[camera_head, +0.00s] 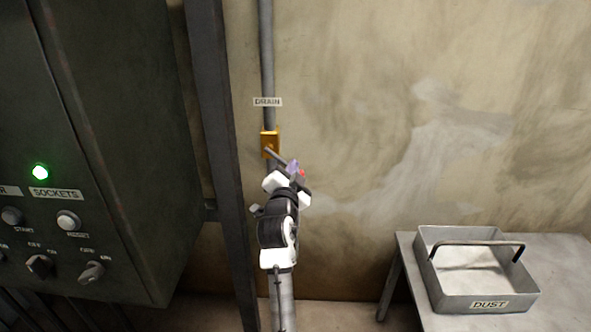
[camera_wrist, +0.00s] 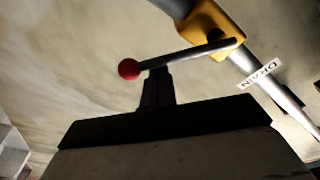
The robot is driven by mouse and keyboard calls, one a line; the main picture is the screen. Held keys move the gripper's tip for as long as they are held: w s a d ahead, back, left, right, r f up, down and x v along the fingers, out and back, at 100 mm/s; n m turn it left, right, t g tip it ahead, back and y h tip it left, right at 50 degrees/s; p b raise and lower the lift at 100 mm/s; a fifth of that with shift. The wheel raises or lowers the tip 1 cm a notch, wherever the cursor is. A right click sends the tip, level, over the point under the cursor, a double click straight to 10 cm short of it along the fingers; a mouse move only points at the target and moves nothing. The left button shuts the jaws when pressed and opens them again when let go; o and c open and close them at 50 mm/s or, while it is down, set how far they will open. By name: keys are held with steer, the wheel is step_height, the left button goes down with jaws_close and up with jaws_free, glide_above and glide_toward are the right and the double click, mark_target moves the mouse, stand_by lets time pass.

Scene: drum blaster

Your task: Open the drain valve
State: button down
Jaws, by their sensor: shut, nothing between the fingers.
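The drain valve (camera_head: 269,143) is a yellow body on a vertical grey pipe, below a sign reading DRAIN (camera_head: 267,102). In the wrist view the valve body (camera_wrist: 204,22) shows at the top, with a grey lever (camera_wrist: 190,53) ending in a red ball knob (camera_wrist: 129,69). In the head view the lever slants down to the right from the valve, crosswise to the pipe, partly hidden by my arm. My gripper (camera_wrist: 157,75) is shut and empty. Its fingertips are at the lever, near the knob; I cannot tell whether they touch it.
A grey control cabinet (camera_head: 95,120) with a green lamp (camera_head: 40,172) and knobs stands at the left, beside a dark upright post (camera_head: 213,100). A metal tray marked DUST (camera_head: 450,295) sits on a table (camera_head: 565,265) at the right. The wall right of the pipe is clear.

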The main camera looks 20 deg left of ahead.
steer(key=a+f+m+b, duration=0.1)
steer(key=m+b, duration=0.2)
steer(key=s+a+f+m+b, duration=0.1)
steer(key=a+m+b, duration=0.1)
steer(key=b, duration=0.1)
steer(key=a+f+m+g+b, duration=0.1)
steer(key=m+b, duration=0.2)
steer(key=shift+s+a+f+m+h+b, duration=0.15)
steer(key=shift+a+f+m+h+b, duration=0.15)
steer(key=shift+h+b, duration=0.1)
steer(key=shift+a, duration=0.15)
stand_by(0.3)
steer(key=w+d, duration=0.2)
steer(key=d, duration=0.2)
steer(key=s+d, duration=0.1)
steer(key=s, duration=0.9)
steer(key=shift+s, duration=0.15)
